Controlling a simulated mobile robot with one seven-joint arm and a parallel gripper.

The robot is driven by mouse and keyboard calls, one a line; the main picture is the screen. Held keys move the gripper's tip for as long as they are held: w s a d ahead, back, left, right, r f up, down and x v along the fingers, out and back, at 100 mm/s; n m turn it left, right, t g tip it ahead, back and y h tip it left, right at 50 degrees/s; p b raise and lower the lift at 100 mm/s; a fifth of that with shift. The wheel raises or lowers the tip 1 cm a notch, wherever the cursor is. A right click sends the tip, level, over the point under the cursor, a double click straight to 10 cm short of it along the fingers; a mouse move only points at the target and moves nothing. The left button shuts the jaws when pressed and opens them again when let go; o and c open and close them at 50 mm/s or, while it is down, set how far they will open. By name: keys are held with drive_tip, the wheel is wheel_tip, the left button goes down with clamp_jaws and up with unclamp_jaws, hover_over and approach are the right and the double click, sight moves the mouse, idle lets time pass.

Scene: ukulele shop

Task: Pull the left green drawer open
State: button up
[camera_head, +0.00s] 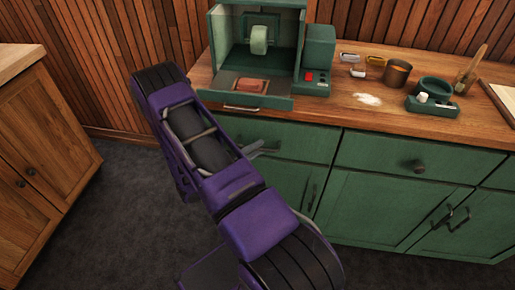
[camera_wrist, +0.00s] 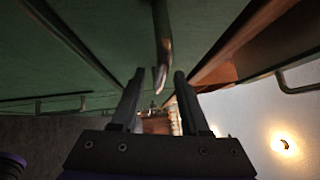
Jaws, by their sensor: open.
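The left green drawer (camera_head: 305,142) is in the upper left of the green cabinet, just under the wooden counter, and looks shut. My gripper (camera_head: 258,148) is open in front of it, and my arm hides the drawer's left part and most of its handle. In the wrist view my gripper's two dark fingers (camera_wrist: 159,88) stand apart. A metal bar handle (camera_wrist: 162,45) comes down from above, its end lying between the fingertips. Whether the fingers touch it cannot be told.
A green machine (camera_head: 318,50) stands on the counter above the drawer. A copper cup (camera_head: 397,73) and a green bowl (camera_head: 434,88) are to its right. The right green drawer (camera_head: 375,155) has a round knob. A wooden cabinet (camera_head: 45,150) stands at left, with open floor between.

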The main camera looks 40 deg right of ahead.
drive_tip(key=shift+d, duration=0.45)
drive_tip(key=shift+c, duration=0.2)
clamp_jaws()
idle(1.0)
